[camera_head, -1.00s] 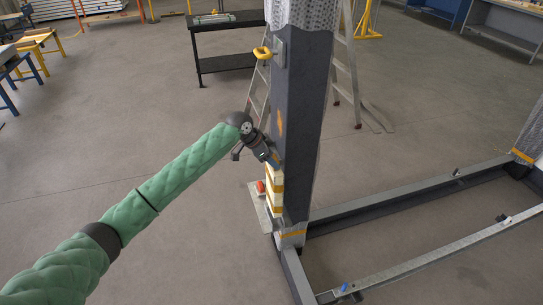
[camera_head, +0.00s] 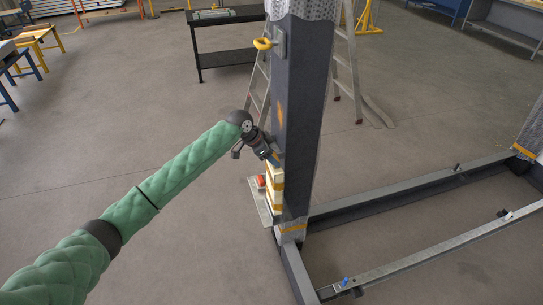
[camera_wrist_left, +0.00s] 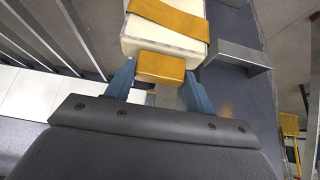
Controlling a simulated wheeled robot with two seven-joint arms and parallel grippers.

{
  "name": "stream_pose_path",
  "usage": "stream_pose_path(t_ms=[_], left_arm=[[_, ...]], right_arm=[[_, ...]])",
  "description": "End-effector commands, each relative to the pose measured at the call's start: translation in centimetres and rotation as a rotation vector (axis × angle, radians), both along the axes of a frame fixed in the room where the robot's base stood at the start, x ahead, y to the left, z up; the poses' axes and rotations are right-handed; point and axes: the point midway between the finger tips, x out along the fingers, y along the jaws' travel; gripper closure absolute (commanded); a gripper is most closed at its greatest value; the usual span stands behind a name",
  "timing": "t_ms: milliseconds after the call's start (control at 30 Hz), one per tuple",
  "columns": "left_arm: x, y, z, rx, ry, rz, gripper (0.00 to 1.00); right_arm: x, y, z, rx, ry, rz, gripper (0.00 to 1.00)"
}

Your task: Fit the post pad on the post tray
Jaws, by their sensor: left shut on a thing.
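The post pad (camera_head: 276,188) is a cream block with orange bands, upright against the left side of the dark grey post (camera_head: 293,120), low down. My left gripper (camera_head: 273,158) is at its upper end. In the left wrist view the blue fingers of my left gripper (camera_wrist_left: 160,72) are shut on an orange block at the end of the cream pad (camera_wrist_left: 166,30). A flat grey plate (camera_head: 255,201), possibly the post tray, shows beside the pad's lower part. The pad hides where they meet, so I cannot tell if they touch. My right gripper is out of view.
A red item (camera_head: 260,182) is beside the pad. A yellow handle (camera_head: 262,44) sticks out from the post higher up. A ladder (camera_head: 345,75) stands behind the post. Low frame rails (camera_head: 410,190) run right from its foot.

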Motion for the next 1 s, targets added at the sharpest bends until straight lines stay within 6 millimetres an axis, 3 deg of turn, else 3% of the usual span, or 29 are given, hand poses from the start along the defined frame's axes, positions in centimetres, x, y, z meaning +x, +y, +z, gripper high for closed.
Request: stream_pose_path(t_ms=[367, 800, 1000], left_arm=[[0.0, 0.0, -1.2, 0.000, 0.001, -0.001, 0.82], [0.0, 0.0, -2.1, 0.000, -0.001, -0.001, 0.82], [0.0, 0.0, -2.1, 0.000, 0.000, 0.000, 0.82]], right_arm=[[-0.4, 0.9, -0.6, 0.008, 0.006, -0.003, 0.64], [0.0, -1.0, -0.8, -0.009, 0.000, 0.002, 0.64], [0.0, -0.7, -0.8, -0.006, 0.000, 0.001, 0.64]])
